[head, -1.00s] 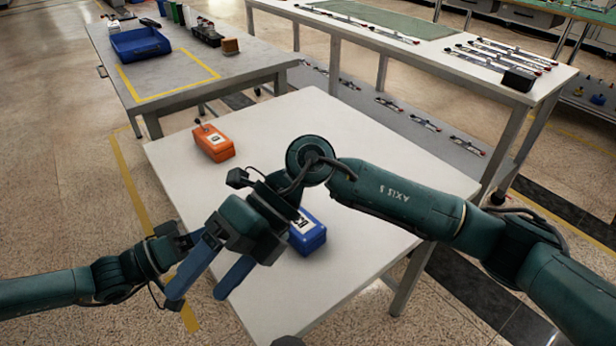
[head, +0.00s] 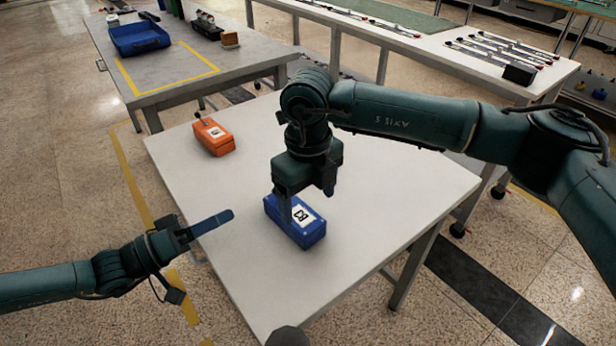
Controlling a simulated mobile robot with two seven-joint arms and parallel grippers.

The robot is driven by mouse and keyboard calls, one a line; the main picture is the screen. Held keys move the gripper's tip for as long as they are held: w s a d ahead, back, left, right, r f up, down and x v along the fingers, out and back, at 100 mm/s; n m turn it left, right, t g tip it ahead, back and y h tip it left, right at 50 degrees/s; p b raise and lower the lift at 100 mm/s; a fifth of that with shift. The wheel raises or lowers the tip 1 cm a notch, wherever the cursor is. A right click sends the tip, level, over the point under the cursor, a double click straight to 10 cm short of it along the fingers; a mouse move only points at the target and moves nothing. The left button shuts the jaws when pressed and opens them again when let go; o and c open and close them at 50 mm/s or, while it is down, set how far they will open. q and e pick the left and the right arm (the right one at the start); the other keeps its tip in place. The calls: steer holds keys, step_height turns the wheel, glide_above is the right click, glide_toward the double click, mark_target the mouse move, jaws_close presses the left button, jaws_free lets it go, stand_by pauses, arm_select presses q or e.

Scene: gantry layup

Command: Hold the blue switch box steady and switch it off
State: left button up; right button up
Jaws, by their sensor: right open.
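The blue switch box (head: 312,235) lies on the white table with a white label marked "B3" on top. I cannot make out its switch; the far left part of its top is partly covered by my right gripper. My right gripper (head: 287,214) points down at the box, open, with one finger showing in front of its top. Whether it touches the box is unclear. My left gripper (head: 222,219) is to the left of the box, apart from it, pointing right at the table's left side. Only one finger shows clearly, so its opening cannot be told.
An orange box (head: 214,138) with a label and a small dark knob stands at the back left of the white table (head: 390,225). A grey table (head: 200,68) behind holds a blue bin (head: 139,40). The front of the white table is clear.

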mark_target(308, 222)
step_height(308, 222, down, 8)
steer(key=shift+r, duration=0.2)
